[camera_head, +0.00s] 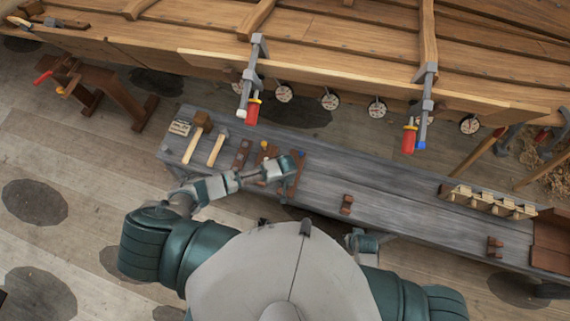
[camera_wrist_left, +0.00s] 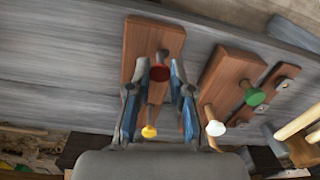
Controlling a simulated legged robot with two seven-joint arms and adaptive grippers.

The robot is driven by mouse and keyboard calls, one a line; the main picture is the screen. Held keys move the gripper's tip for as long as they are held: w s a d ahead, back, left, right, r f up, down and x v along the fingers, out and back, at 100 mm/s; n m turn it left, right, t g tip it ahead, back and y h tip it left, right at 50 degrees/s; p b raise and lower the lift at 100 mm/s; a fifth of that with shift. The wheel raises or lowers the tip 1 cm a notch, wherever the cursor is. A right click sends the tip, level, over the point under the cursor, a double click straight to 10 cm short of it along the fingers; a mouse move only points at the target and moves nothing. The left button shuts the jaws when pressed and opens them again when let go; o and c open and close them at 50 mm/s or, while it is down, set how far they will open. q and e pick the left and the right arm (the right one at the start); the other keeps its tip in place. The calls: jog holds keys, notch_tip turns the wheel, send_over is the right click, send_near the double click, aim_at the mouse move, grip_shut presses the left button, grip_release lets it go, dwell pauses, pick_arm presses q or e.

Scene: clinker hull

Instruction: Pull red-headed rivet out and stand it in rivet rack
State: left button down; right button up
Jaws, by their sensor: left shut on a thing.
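The red-headed rivet (camera_wrist_left: 160,76) is between the fingertips of my left gripper (camera_wrist_left: 161,68) in the left wrist view, over a brown wooden board (camera_wrist_left: 140,40). The gripper is shut on it. I cannot tell whether its shank is still in the board. A yellow-headed rivet (camera_wrist_left: 149,131) stands closer to the camera, between the fingers. A second board (camera_wrist_left: 228,68) bears a white-headed rivet (camera_wrist_left: 215,128) and a green-headed rivet (camera_wrist_left: 254,97). In the head view my left gripper (camera_head: 286,168) is over the boards on the bench. I cannot tell which piece is the rivet rack.
Two mallets (camera_head: 200,133) lie at the left end of the grey bench (camera_head: 400,205). A small brown block (camera_head: 347,204) and a row of pale wooden pieces (camera_head: 490,203) are to the right. Red-handled clamps (camera_head: 252,110) hang from the hull above. Bare bench lies between.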

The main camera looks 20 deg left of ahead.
pick_arm(q)
jog(key=shift+a, duration=0.5)
pick_arm(e)
jog(key=shift+a+r, duration=0.1)
jog(key=shift+a, duration=0.4)
pick_arm(q)
jog(key=shift+d, duration=0.35)
jog(key=shift+d+p, duration=0.2)
jog(key=shift+p, duration=0.1)
pick_arm(e)
jog(key=shift+d+r, duration=0.25)
jog(key=shift+d, duration=0.15)
pick_arm(q)
jog(key=shift+a, duration=0.3)
pick_arm(e)
jog(key=shift+w+a+r, duration=0.1)
jog(key=shift+a, duration=0.2)
jog(key=shift+r, duration=0.15)
pick_arm(q)
jog(key=shift+a, duration=0.1)
jog(key=shift+p, duration=0.4)
pick_arm(e)
jog(key=shift+d+r, duration=0.2)
